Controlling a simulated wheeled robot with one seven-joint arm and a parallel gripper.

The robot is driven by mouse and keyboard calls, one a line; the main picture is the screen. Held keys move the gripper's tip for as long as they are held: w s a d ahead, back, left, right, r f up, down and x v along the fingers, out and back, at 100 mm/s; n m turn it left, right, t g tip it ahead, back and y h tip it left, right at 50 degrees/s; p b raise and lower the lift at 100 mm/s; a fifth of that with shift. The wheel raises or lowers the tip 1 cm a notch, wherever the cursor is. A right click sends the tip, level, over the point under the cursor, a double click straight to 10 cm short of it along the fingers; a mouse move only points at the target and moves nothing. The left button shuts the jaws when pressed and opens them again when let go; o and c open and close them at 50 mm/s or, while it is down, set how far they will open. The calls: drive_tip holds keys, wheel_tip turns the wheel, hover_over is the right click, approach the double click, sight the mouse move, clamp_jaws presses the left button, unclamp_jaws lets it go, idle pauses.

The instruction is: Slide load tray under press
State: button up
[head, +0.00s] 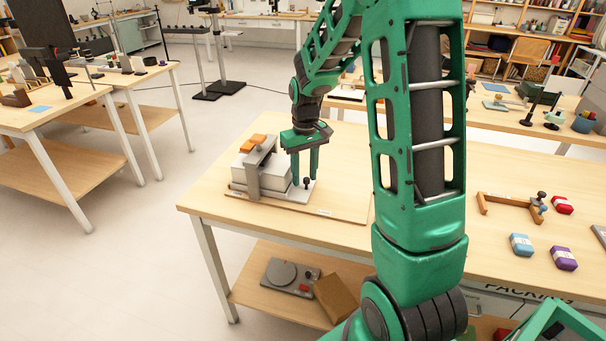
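The press (252,182) is a grey upright bridge with orange parts (260,140) on top, at the left end of the near table. A pale grey block (275,176) stands within and beside its frame. The flat light grey load tray (298,195) lies low at the press, its right end sticking out with a dark knob (306,183). My green gripper (304,178) points down just right of the press, above the tray's right end. Its two fingers are apart, with the knob seen between their tips. I cannot tell whether either finger touches the knob.
The press stands on a thin wooden board (342,207) on the table. A wooden clamp frame (510,204) and red (562,204), blue (521,245) and purple (564,258) packs lie to the right. My arm hides the table's middle. A turntable-like device (287,275) sits on the lower shelf.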

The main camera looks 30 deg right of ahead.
wheel_tip(320, 180, up, 11)
drive_tip(key=shift+f, duration=0.15)
idle(0.4)
drive_tip(key=shift+w, duration=0.1)
drive_tip(key=s+m, duration=0.5)
drive_tip(key=s, duration=2.5)
drive_tip(key=shift+s+a+f, duration=0.25)
drive_tip(key=shift+s+f, duration=0.05)
drive_tip(key=shift+f, duration=0.05)
drive_tip(key=shift+w+f, duration=0.25)
drive_tip(key=shift+w, duration=0.35)
